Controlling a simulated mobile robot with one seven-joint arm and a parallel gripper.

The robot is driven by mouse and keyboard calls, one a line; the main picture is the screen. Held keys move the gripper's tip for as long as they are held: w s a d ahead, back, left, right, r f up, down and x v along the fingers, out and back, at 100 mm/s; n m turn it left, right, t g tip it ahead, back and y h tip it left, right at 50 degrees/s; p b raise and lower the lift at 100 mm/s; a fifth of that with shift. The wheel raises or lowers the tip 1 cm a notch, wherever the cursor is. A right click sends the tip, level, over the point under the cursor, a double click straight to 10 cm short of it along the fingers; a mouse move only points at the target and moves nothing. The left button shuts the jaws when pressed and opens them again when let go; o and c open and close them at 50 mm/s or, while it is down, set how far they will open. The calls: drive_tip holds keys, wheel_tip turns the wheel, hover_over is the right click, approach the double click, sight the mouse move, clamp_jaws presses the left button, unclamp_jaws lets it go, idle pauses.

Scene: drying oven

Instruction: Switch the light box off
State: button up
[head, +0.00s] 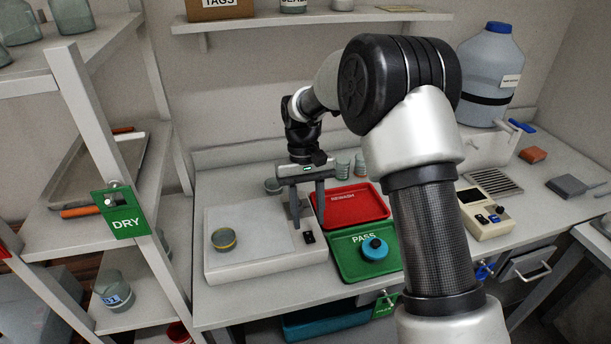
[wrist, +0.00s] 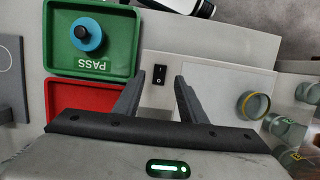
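The light box (head: 265,262) is a low, pale box on the bench, left of the trays. Its black rocker switch (head: 309,237) is on a strip at its right side. The switch also shows in the wrist view (wrist: 160,75), between the fingertips. My gripper (head: 308,226) hangs over this strip, pointing down, with its two fingers apart and nothing between them. In the wrist view my gripper (wrist: 160,82) is open around the line to the switch; I cannot tell how far above it is. Whether the panel is lit is unclear.
A yellow-rimmed round dish (head: 223,239) stands on the box's panel. A green PASS tray (head: 350,262) with a blue-topped item (head: 375,249) and a red tray (head: 350,205) lie close on the right. A shelf rack with a green DRY sign (head: 123,213) stands at the left.

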drive_tip(key=p+v, duration=0.1)
drive_tip(key=v, duration=1.2)
drive_tip(key=shift+r, duration=0.2)
drive_tip(key=shift+w, duration=0.1)
drive_tip(key=s+d+r+m+t+p, duration=0.1)
drive_tip(key=s+d+r+t, duration=0.1)
drive_tip(key=s+d+r, duration=0.4)
drive_tip(key=s+d+r+t+p, duration=0.25)
drive_tip(key=s+r, duration=0.25)
drive_tip(key=r, duration=0.3)
drive_tip(key=s+d+m+t, duration=0.1)
drive_tip(key=s+d+t, duration=0.1)
drive_tip(key=s, duration=0.6)
drive_tip(key=s+d+m+t+p, duration=0.1)
drive_tip(key=s+d+t, duration=0.1)
drive_tip(key=s+d, duration=0.3)
drive_tip(key=s, duration=0.3)
drive_tip(key=shift+y, duration=0.4)
